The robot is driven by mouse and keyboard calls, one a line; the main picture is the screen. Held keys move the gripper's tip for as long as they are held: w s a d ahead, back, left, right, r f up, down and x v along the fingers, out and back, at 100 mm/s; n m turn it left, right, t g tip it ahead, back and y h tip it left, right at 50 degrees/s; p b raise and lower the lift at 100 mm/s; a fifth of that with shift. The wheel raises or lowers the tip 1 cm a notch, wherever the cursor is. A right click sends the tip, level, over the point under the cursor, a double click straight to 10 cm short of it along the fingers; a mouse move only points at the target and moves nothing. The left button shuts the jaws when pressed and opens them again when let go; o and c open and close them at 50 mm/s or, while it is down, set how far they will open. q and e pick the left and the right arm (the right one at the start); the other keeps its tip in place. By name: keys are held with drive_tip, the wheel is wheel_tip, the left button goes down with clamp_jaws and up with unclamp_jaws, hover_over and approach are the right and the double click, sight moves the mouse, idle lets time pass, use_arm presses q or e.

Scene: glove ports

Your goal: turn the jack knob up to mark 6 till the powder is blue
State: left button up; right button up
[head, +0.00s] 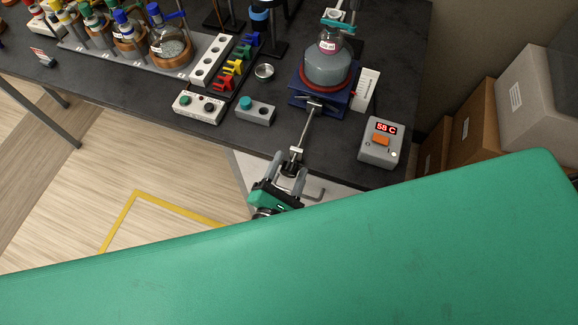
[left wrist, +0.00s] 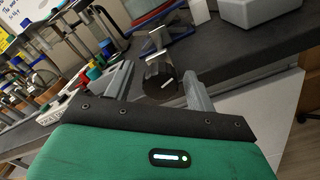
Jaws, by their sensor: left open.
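The jack (head: 298,97) is blue and stands on the dark bench under a red-rimmed heater and a round flask (head: 327,68). The flask's contents look grey-blue. A metal rod runs from the jack toward me to a dark jack knob (head: 291,168), which shows in the left wrist view (left wrist: 158,84) with a pale mark on it. My left gripper (head: 288,168) is open, with its fingers on either side of the knob; I cannot tell whether they touch it. A white scale (head: 367,90) stands beside the jack; its marks are too small to read. My right gripper is not in view.
A grey box (head: 381,143) reading 58 C sits to the right. A teal-button box (head: 255,111), a white switch box (head: 198,107) and a rack of coloured clips (head: 233,73) stand left of the jack. Cardboard boxes (head: 472,122) are at the right. Green bulk fills the foreground.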

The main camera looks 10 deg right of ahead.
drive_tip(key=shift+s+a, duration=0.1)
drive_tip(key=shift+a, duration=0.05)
use_arm(q)
drive_tip(key=c, duration=1)
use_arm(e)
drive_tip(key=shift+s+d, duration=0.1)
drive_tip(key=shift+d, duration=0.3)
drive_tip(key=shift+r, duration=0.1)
